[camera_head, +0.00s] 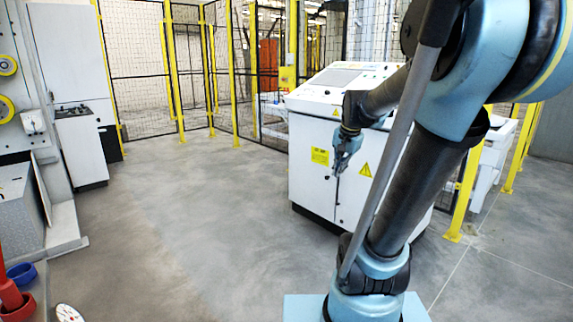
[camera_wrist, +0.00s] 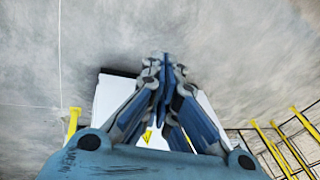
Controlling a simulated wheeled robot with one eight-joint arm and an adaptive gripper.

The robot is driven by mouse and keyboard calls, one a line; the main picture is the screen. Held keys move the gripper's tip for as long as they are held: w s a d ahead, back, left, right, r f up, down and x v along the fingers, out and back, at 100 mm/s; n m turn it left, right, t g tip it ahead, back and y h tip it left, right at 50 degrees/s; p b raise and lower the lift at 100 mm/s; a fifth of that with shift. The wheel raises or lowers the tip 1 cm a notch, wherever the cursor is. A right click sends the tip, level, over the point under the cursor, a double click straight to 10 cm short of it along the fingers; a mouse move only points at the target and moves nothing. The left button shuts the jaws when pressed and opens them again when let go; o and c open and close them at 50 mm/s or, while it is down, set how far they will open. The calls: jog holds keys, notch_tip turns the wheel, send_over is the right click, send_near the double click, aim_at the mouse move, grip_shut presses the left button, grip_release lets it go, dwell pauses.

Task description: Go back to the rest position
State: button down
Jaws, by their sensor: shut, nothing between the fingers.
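My gripper (camera_head: 338,172) hangs at the end of my arm, in front of the white control cabinet in the head view, pointing down. In the wrist view my gripper (camera_wrist: 165,62) has its fingers together, with nothing held between them. The white control cabinet (camera_head: 310,190) stands behind it with a sloped panel on top and yellow warning labels. Part of the cabinet also shows behind the fingers in the wrist view (camera_wrist: 112,95). My arm hides the cabinet's right side in the head view.
Yellow-posted mesh fencing (camera_head: 172,75) closes off the back and right. A grey machine (camera_head: 62,60) stands at the left, with a small white cabinet (camera_head: 82,150) beside it. A blue ring (camera_head: 22,273) and a red object (camera_head: 10,295) are at lower left. The middle floor (camera_head: 190,220) is clear.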

jog(key=s+f+n, duration=0.4)
jog(key=s+f, duration=0.2)
jog(key=s, duration=0.4)
jog(key=s+f+n+g+h, duration=0.1)
jog(key=s+f+n, duration=0.2)
jog(key=s+f, duration=0.4)
jog(key=s+d, duration=0.1)
jog(key=s, duration=0.2)
jog(key=shift+n, duration=0.4)
jog(key=shift+w+a, duration=0.1)
jog(key=shift+w+f, duration=0.25)
jog(key=shift+w, duration=0.2)
